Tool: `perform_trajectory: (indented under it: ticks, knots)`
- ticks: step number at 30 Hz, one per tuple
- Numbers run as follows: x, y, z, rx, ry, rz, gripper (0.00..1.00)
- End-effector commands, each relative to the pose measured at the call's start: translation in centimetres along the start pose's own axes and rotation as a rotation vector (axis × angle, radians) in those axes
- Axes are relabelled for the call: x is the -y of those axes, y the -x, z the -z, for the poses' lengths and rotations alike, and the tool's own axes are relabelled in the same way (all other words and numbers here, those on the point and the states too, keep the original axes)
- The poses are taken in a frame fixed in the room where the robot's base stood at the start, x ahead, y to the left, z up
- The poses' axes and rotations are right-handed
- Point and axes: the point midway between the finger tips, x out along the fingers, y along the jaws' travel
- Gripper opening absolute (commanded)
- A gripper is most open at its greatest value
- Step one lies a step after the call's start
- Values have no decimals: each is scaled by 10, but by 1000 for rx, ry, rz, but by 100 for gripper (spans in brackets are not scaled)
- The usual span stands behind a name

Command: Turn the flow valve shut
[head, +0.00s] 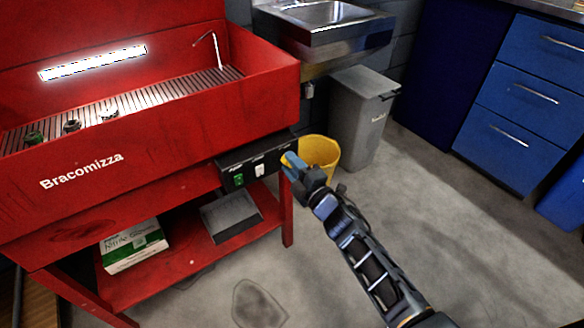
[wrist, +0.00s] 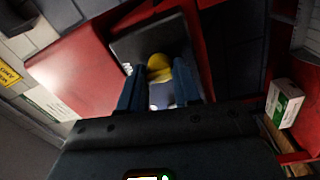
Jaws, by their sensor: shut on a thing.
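My gripper (head: 291,160) is at the right end of the black control panel (head: 256,163) on the front of the red parts washer. The handle's exact turn angle cannot be told.
The red washer basin (head: 200,115) is above the panel, with a lower shelf bearing a glove box (head: 134,247) and a grey tray (head: 231,215). A yellow bucket (head: 326,150) and a grey bin (head: 360,125) stand behind my gripper. The floor to the right is clear.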

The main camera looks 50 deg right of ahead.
Motion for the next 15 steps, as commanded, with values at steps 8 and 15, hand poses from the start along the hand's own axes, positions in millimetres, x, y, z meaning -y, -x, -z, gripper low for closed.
perform_trajectory:
  ticks: [8, 15]
  knots:
    - [4, 1, 2, -8, 60, 7, 2]
    - [4, 1, 2, -7, 67, 8, 2]
